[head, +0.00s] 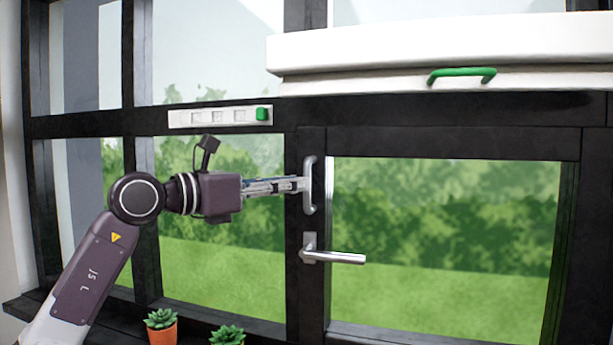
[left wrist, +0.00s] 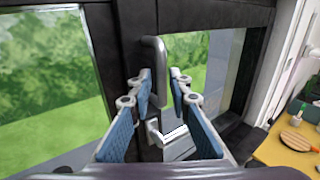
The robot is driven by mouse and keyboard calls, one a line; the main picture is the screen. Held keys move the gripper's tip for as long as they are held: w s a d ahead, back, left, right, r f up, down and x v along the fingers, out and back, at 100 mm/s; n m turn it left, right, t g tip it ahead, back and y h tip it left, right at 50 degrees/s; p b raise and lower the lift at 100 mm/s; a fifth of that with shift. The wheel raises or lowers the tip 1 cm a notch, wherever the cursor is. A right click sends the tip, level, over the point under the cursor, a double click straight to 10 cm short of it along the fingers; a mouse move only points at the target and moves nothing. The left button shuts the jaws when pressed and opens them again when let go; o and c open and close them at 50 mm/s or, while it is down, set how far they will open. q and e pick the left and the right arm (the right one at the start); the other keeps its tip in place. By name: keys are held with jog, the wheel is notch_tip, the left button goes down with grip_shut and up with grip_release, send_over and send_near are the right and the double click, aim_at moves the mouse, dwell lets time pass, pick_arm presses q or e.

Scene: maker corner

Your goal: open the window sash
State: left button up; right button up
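The window sash (head: 568,240) is a black-framed pane at the right of the head view; it looks flush with the surrounding frame. A grey vertical pull handle (head: 311,190) is on its left stile and also shows in the left wrist view (left wrist: 155,60). Below it is a silver lever handle (head: 335,257), lying level and pointing right; it also shows in the left wrist view (left wrist: 174,133). My left gripper (head: 299,184) is at the pull handle. In the left wrist view its fingers (left wrist: 161,78) are apart, one on each side of the bar. My right gripper is out of view.
A white box with a green handle (head: 461,74) juts out above the sash. A white switch strip (head: 212,117) is on the crossbar. Potted succulents (head: 161,328) stand below, on or near the sill. A yellow table (left wrist: 275,152) with objects is at right in the left wrist view.

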aim_at(308, 203)
pick_arm(q)
jog(key=p+x, duration=0.1)
jog(key=x, duration=0.3)
jog(key=shift+d, duration=0.1)
jog(key=shift+w, duration=0.1)
grip_shut()
